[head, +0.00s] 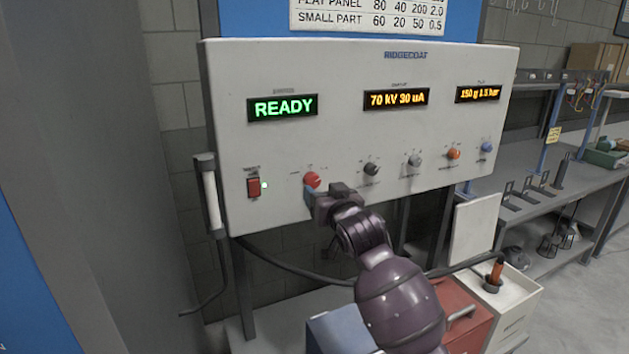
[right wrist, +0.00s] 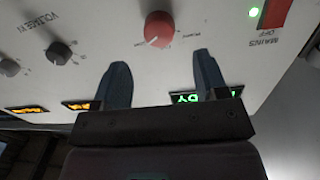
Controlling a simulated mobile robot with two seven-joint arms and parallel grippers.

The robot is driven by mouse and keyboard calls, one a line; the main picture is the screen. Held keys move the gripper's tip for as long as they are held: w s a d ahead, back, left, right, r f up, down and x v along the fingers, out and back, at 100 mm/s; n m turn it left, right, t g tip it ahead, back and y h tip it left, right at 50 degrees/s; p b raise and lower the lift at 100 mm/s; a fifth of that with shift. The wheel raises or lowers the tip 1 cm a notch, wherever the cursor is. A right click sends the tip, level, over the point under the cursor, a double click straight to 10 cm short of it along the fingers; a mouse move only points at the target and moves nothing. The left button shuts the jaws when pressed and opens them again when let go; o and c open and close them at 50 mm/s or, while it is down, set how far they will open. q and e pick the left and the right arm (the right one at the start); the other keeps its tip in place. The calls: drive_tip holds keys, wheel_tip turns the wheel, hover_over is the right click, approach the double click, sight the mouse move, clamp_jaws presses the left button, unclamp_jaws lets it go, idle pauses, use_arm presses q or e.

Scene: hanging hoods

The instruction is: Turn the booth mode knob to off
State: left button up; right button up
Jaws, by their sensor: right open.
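A red round knob (head: 312,179) sits on the lower left of the white control panel (head: 350,130), between the mains switch and a black knob. Its label is too small to read, so I cannot confirm it as the booth mode knob. The red knob also shows in the right wrist view (right wrist: 158,28), upside down, with a pale pointer line on its face. My right gripper (right wrist: 161,60) is open and empty. Its two dark fingers point at the red knob, one to each side, with the knob just beyond the tips. My left gripper is not in view.
The mains switch (head: 253,187) with a lit green lamp is left of the red knob. Black (head: 371,169), grey (head: 415,160), orange (head: 453,154) and blue (head: 486,147) knobs are to the right. The green display (head: 283,107) reads READY. A bench (head: 540,200) stands at right.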

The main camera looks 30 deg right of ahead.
sight(314, 181)
drive_tip(key=shift+w+d+p, duration=0.2)
drive_tip(key=shift+w, duration=1.4)
drive_tip(key=shift+w+d+p, duration=0.2)
drive_tip(key=shift+w, duration=1.35)
drive_tip(key=c, duration=0.9)
drive_tip(key=shift+c, duration=0.2)
